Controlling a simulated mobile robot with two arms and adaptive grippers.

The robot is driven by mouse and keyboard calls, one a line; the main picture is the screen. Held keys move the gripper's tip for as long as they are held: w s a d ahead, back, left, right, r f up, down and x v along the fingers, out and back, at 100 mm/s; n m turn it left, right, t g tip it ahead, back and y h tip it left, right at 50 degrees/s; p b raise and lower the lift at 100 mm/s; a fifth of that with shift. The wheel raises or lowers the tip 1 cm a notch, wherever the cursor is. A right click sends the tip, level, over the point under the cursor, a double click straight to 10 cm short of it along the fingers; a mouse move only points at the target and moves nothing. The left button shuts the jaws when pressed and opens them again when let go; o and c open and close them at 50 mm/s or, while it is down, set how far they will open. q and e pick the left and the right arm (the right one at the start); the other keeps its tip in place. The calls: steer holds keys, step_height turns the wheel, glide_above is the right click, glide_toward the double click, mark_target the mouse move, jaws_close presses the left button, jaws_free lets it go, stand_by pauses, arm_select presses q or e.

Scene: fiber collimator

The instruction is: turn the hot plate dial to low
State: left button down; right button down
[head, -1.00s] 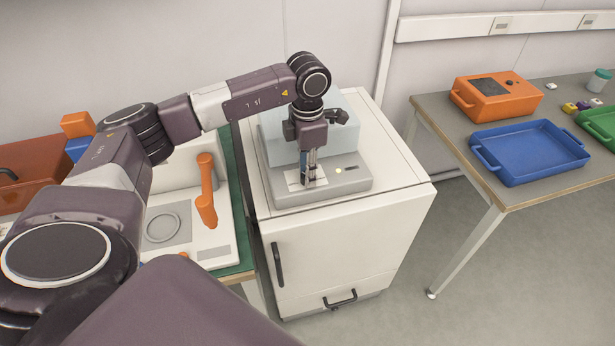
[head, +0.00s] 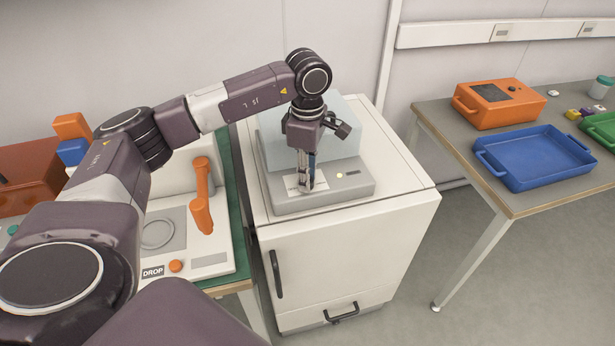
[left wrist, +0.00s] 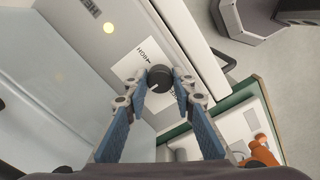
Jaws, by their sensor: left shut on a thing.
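The hot plate (head: 345,190) is a grey, low box on a white cabinet, with a small light and a pale label on its front. In the left wrist view its dial (left wrist: 159,78) is a black round knob with a light pointer mark, beside a white label (left wrist: 140,57) reading HIGH. My left gripper (head: 305,188) points down at the front left of the hot plate. Its fingertips sit on either side of the dial in the left wrist view (left wrist: 163,82), shut on it. In the head view the fingers hide the dial. My right gripper is not in view.
A pale translucent block (head: 345,130) stands behind the dial on the hot plate. The white cabinet (head: 350,245) has dark handles. To the left is a bench device with an orange lever (head: 202,195). To the right, a table holds a blue tray (head: 530,155) and an orange box (head: 499,104).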

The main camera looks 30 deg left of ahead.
arm_select(q)
steer(key=shift+w+r, duration=0.1)
stand_by(0.3)
steer(key=c, duration=1.6)
jaws_free()
steer(key=shift+r, duration=0.4)
step_height(320, 180, up, 11)
